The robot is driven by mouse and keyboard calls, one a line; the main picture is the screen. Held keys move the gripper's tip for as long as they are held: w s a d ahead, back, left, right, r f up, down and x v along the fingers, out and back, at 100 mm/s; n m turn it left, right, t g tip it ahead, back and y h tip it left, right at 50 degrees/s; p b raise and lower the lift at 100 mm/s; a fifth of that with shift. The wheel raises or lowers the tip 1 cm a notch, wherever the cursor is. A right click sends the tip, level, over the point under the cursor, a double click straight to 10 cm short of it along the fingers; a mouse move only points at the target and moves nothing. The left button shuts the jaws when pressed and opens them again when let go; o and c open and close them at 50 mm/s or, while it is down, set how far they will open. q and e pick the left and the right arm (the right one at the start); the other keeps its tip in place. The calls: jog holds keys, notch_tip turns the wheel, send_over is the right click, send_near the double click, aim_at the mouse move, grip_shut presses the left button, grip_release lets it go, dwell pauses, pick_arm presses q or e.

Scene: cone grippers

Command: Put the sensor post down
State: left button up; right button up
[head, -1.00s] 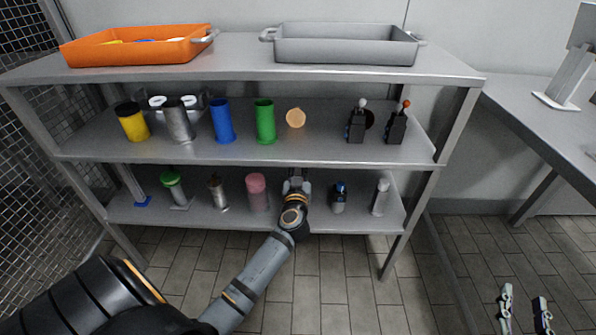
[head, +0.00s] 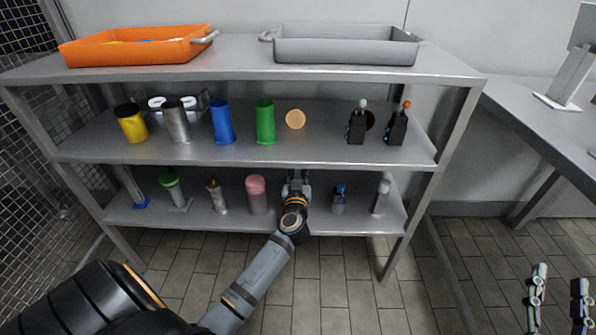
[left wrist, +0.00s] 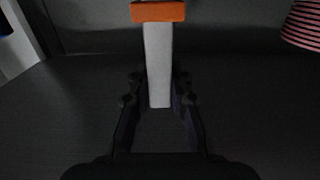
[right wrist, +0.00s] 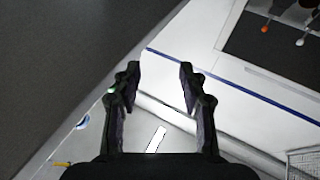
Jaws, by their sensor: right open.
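The sensor post (left wrist: 158,62), a pale grey bar with an orange end block, lies between the fingers of my left gripper (left wrist: 160,88) in the left wrist view. The fingers are drawn in close on both sides of the bar. In the head view my left gripper (head: 297,184) is at the lower shelf (head: 325,223), right of a pink cylinder (head: 257,194), and hides the post. Whether the post touches the shelf cannot be told. My right gripper (head: 560,277) is open and empty at the bottom right; it also shows in the right wrist view (right wrist: 160,82).
A dark blue-topped item (head: 340,198) and a grey post (head: 381,198) stand right of my left gripper. The middle shelf (head: 200,152) above holds cups and switches. An orange tray (head: 140,52) and a grey tray (head: 345,50) sit on top. A table (head: 535,110) stands at right.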

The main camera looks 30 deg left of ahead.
pick_arm(q)
jog(key=o, duration=0.4)
jog(key=shift+r, duration=0.15)
